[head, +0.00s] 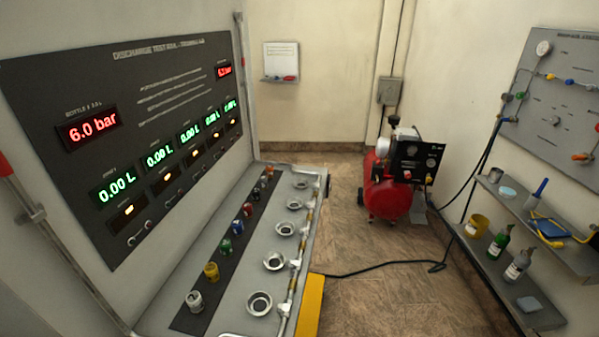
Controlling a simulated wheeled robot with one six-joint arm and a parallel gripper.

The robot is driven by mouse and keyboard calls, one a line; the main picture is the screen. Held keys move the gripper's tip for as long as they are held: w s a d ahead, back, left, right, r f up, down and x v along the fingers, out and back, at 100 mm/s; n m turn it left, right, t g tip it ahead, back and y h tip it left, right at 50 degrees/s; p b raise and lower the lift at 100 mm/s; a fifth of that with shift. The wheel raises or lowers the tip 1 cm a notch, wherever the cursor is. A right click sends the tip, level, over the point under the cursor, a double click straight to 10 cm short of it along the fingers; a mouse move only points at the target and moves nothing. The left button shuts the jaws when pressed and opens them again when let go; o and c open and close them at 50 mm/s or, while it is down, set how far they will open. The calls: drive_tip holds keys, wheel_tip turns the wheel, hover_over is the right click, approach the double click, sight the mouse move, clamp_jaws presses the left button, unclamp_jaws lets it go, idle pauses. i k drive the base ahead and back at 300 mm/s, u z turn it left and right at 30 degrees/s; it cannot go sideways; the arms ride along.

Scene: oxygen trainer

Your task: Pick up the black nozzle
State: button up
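A row of small coloured nozzles stands on a dark strip along the grey bench. From near to far I see a silver one (195,300), a yellow one (211,272), a green one (225,247), a blue one (238,226) and a red one (248,209). Behind the red one is a small dark piece (256,195) that looks like the black nozzle; it is too small to be sure. Further small reddish or orange pieces stand at the far end. My gripper is not in view.
Several round cups, the nearest a silver cup (259,303), line the bench's right side beside a pipe (299,262). A display panel (150,120) rises at left. A red compressor (388,198) stands on the floor, with a black hose (380,265). Shelves (560,262) are at right.

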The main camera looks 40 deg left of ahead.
sight(256, 197)
drive_tip(key=i, duration=2.45)
drive_tip(key=u, duration=4)
drive_tip(key=i, duration=1)
drive_tip(key=u, duration=0.05)
